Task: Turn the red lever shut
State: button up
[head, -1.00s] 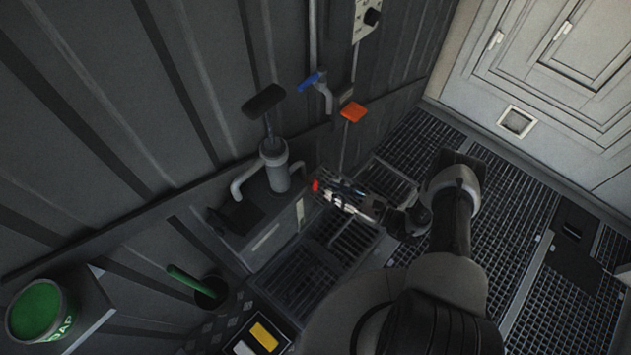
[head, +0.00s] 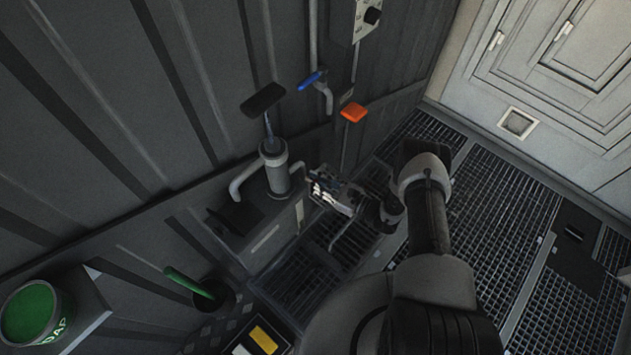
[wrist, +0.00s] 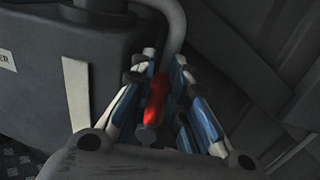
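The red lever (wrist: 155,100) shows in the wrist view, between the two blue-and-white fingers of my gripper (wrist: 160,66). The fingers stand apart, one on each side of the lever, and look open around it; a firm grip on it does not show. In the head view my gripper (head: 318,186) is low beside the pump housing, to the right of the grey cylinder. The red lever is hidden behind my gripper in the head view.
The dark pump housing (head: 257,232) carries a grey cylinder (head: 278,172) with a black handle. A blue-handled tap (head: 311,80) and an orange paddle (head: 353,112) are on the wall above. A grey pipe (wrist: 176,25) runs close past the fingers. Floor grating (head: 480,215) lies right.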

grip_shut()
